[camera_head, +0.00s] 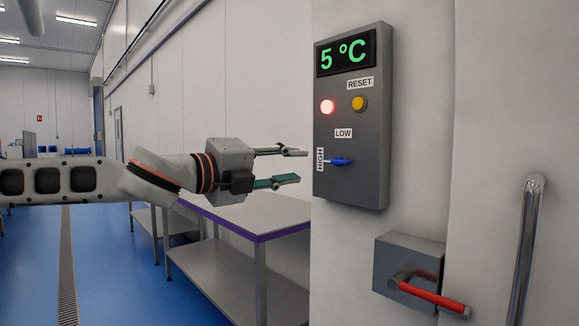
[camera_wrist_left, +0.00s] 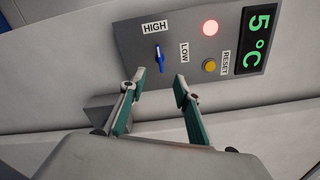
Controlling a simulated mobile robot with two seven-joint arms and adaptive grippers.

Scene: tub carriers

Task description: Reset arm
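My left gripper (camera_head: 292,166) reaches in from the left, with its fingers pointing right toward the wall panel. Its two fingers are apart and nothing is between them. In the left wrist view the open fingers (camera_wrist_left: 160,84) point at the panel's lower part and do not touch it. The grey control panel (camera_head: 345,185) has a green 5 °C display (camera_head: 346,53), a lit red lamp (camera_head: 327,106), a yellow RESET button (camera_head: 359,103) and a blue lever (camera_head: 340,161). The lever's handle points left to HIGH. My right gripper is not in view.
A grey box with a red-gripped handle (camera_head: 432,296) is below the panel, and a vertical metal bar handle (camera_head: 524,245) is at the right. A table with a purple edge (camera_head: 280,233) stands behind my left gripper. Blue floor (camera_head: 115,270) is open at the left.

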